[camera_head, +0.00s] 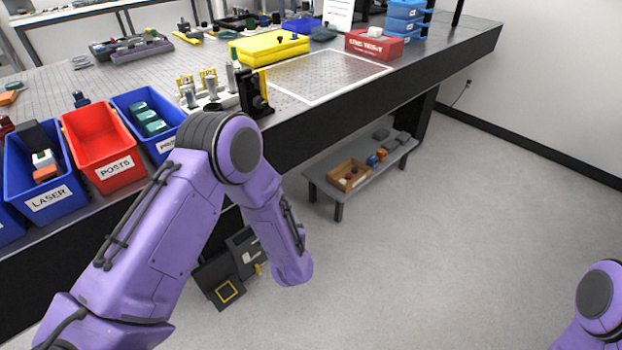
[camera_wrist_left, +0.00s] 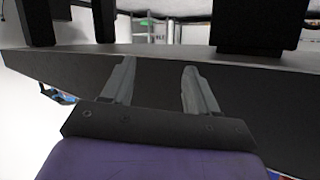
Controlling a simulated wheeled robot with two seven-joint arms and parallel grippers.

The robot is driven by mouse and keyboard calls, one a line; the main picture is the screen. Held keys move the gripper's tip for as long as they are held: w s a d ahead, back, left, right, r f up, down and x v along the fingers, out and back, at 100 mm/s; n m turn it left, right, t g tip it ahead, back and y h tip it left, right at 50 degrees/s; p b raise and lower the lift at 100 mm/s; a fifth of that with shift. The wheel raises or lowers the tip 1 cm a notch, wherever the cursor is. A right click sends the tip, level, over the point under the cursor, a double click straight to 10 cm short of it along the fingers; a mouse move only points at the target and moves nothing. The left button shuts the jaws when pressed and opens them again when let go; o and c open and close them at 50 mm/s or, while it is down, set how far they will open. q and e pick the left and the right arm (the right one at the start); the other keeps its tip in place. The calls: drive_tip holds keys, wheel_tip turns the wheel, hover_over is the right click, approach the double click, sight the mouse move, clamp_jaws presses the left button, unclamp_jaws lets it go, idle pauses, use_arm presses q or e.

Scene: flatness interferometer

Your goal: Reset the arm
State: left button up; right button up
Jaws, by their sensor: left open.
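My left arm (camera_head: 165,225), purple with black joints, comes in from the lower left in the head view. It bends at the elbow in front of the table's edge, and its forearm points down toward the floor. Its gripper is hidden in the head view. In the left wrist view my left gripper (camera_wrist_left: 160,85) is open, with two grey fingers apart and nothing between them. A dark flat surface lies behind the fingers. Of my right arm (camera_head: 597,305), only a purple part shows at the lower right of the head view; its gripper is out of view.
The optical table (camera_head: 345,110) carries blue bins, a red bin (camera_head: 97,140) marked POSTS, a yellow case (camera_head: 262,47) and a red box (camera_head: 374,44). A low shelf (camera_head: 365,176) with a wooden tray stands beneath. Dark boxes (camera_head: 225,275) sit beside my forearm. The floor at right is clear.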

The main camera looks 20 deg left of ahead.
use_arm(q)
drive_tip(key=s+f+g+h, duration=0.2)
drive_tip(key=s+f+g, duration=0.2)
drive_tip(key=s, duration=1.1)
drive_tip(key=s+f+n+g+h, duration=0.1)
drive_tip(key=s+f+g+h, duration=0.2)
drive_tip(key=s+f, duration=0.6)
drive_tip(key=s+g, duration=0.1)
drive_tip(key=s, duration=0.6)
drive_tip(key=shift+s+f, duration=0.2)
